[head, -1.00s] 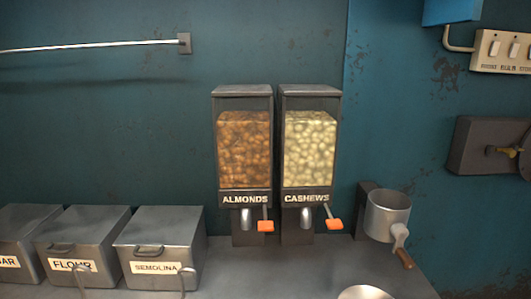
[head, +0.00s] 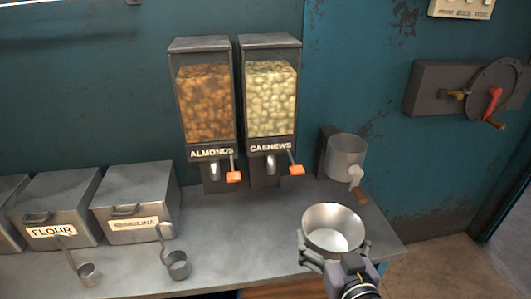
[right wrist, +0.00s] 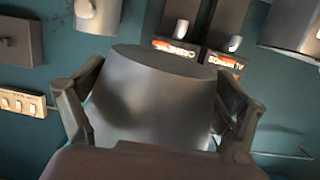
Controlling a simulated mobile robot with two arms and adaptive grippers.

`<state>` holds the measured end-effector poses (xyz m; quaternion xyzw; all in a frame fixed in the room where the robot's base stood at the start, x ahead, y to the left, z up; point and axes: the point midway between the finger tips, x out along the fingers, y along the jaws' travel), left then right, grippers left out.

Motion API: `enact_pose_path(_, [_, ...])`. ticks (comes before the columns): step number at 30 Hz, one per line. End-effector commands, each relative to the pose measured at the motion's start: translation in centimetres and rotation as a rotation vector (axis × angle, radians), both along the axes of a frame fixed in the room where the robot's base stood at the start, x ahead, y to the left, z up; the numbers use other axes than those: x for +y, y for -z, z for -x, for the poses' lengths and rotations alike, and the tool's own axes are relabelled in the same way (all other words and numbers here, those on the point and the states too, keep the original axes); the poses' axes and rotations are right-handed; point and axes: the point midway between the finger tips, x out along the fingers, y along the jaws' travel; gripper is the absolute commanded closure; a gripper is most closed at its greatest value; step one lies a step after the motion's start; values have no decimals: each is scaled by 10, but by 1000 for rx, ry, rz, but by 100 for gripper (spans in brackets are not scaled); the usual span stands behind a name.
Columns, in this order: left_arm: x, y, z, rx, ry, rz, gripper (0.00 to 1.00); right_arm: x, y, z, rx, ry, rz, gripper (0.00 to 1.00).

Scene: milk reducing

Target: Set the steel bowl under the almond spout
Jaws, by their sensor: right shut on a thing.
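The steel bowl (head: 334,232) is upright at the front right of the counter in the head view. My right gripper (head: 336,262) is shut on it from the near side. In the right wrist view the bowl (right wrist: 155,98) fills the middle, with a finger on each side. The almond dispenser (head: 206,100), labelled ALMONDS, stands at the back wall, left of the cashew dispenser (head: 269,95). Its metal spout (head: 213,171) has an orange-handled lever (head: 233,176) beside it, and the counter below is bare. My left gripper is not in view.
A hand grinder (head: 346,157) stands right of the dispensers. Flour (head: 62,208) and semolina (head: 137,208) bins stand at the left, with two small scoops (head: 178,264) in front. The counter (head: 245,225) between scoops and bowl is clear.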

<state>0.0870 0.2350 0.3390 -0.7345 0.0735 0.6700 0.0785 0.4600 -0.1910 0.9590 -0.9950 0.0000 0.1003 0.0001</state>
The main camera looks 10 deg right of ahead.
Motion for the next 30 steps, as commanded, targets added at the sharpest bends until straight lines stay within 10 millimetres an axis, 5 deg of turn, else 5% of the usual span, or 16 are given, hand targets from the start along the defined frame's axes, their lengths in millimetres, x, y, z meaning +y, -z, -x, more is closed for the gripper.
enact_pose_path(8, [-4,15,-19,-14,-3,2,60,-2,15,-19,-7,22,3,45])
enact_pose_path(17, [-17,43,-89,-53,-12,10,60,-3,46,-93,-13,104,6,45])
enact_pose_path(24, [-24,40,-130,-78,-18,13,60,1,43,-137,-9,146,0,45])
enact_pose_path(30, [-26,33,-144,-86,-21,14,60,4,37,-152,-3,159,-1,45])
